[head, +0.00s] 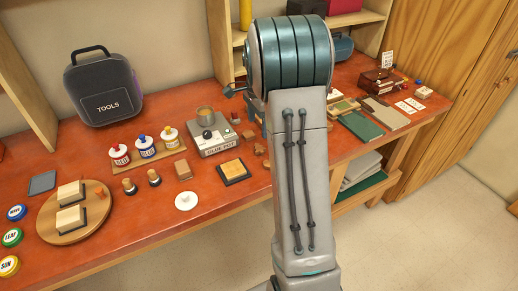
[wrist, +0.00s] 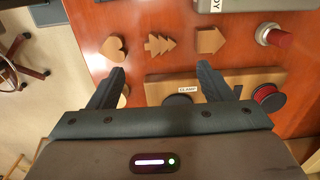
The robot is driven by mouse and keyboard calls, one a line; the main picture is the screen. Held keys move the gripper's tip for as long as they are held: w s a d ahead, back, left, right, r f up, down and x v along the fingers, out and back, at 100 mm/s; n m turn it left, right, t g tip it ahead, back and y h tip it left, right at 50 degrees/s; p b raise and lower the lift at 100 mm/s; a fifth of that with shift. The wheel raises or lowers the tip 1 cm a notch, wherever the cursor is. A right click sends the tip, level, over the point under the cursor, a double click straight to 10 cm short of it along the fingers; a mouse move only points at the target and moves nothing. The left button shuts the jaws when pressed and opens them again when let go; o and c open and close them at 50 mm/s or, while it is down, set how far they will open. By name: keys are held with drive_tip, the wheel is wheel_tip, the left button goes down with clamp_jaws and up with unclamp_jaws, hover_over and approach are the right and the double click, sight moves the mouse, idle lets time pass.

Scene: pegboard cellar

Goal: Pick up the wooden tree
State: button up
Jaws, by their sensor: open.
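The wooden tree (wrist: 159,46) is a small flat brown piece lying on the red-brown tabletop, in the upper middle of the wrist view. My gripper (wrist: 161,70) is open and empty, its two dark fingers spread apart. In the picture the tree lies just beyond the fingertips, between their lines; I cannot tell the height gap. A wooden heart (wrist: 114,48) lies left of the tree and a wooden house-shaped piece (wrist: 210,41) lies right of it. In the head view my arm hides the gripper, and I cannot tell which small brown piece there is the tree.
A wooden board labelled CLAMP (wrist: 218,82) with dark round parts lies near the fingers. A red-handled piece (wrist: 275,37) stands at right. A grey device (head: 214,137), paint jars (head: 145,146) and a tool case (head: 103,88) stand on the bench.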

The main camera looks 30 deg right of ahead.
wheel_tip(320, 180, down, 10)
drive_tip(key=shift+r+p, duration=0.15)
drive_tip(key=shift+p, duration=0.85)
drive_tip(key=c, duration=1)
